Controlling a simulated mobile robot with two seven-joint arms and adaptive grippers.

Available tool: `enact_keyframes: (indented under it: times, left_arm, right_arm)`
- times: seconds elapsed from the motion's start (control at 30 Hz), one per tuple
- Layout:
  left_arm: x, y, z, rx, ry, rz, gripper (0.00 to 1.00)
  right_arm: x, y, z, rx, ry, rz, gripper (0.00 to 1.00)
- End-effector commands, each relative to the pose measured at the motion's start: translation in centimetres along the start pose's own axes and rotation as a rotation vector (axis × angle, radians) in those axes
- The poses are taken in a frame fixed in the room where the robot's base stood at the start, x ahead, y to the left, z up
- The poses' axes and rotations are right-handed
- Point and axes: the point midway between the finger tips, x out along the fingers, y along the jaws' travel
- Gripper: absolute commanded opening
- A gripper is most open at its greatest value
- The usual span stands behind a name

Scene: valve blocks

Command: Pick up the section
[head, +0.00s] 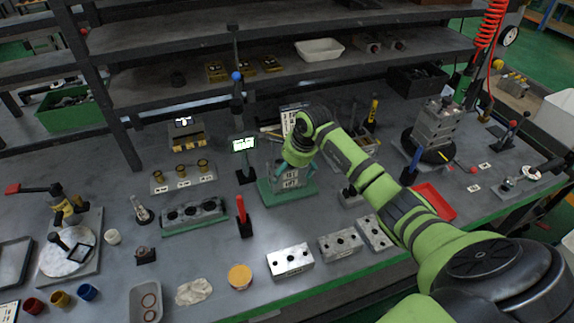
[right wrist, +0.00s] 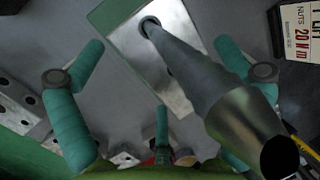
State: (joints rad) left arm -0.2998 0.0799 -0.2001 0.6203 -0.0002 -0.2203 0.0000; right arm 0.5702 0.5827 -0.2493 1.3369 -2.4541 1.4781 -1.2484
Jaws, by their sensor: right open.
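A metal section (head: 291,181) with dark lettering stands upright on a green base plate (head: 267,196) near the middle of the bench. My right gripper (head: 294,160) is just above it, and my wrist hides part of it. In the right wrist view, the gripper's teal fingers (right wrist: 155,75) are spread apart. A grey rod with a shiny, wider near end (right wrist: 250,120) rises from one hole towards the camera. I cannot tell whether any finger touches the section. My left gripper is not in view.
Silver blocks with holes (head: 290,261) lie along the bench front. A longer block (head: 193,213) is to the left. A small screen on a stand (head: 244,145) and a red-handled tool (head: 241,208) stand close by. A red tray (head: 434,201) lies right, beyond my arm.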

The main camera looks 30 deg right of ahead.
Motion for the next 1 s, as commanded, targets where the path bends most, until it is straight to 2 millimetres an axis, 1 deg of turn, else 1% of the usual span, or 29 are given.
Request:
enact_keyframes:
  times: [0.17,0.2,0.27,0.3,0.33,0.67,0.77,0.83,0.87,1.0]
  left_arm:
    - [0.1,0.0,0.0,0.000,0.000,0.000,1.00]
    - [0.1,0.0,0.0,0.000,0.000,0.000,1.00]
    - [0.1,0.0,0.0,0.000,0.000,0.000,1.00]
    - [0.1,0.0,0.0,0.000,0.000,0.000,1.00]
    - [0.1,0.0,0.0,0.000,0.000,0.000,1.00]
    - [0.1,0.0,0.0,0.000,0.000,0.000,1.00]
    - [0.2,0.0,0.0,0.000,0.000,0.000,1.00]
    - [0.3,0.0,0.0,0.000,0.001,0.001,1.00]
    - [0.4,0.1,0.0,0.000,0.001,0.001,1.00]
    - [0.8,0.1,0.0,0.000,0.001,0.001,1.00]
  right_arm:
    - [0.0,0.0,0.0,0.000,0.000,-0.001,1.00]
    - [0.0,0.0,0.0,0.000,0.000,-0.001,0.84]
    - [0.0,0.0,0.0,0.000,0.000,0.000,0.60]
    - [0.0,0.0,0.0,0.000,0.000,0.000,0.44]
    - [0.1,0.0,0.0,0.000,0.000,0.001,0.32]
    - [0.0,0.1,0.0,-0.001,0.001,0.002,0.31]
    - [-0.3,-0.1,0.0,-0.001,0.001,0.002,0.30]
    - [-0.8,-0.3,0.0,-0.001,0.001,0.000,0.30]
    - [-1.0,-0.4,0.1,-0.001,0.000,-0.001,0.28]
    - [-2.9,-1.0,0.3,-0.003,0.001,-0.005,0.28]
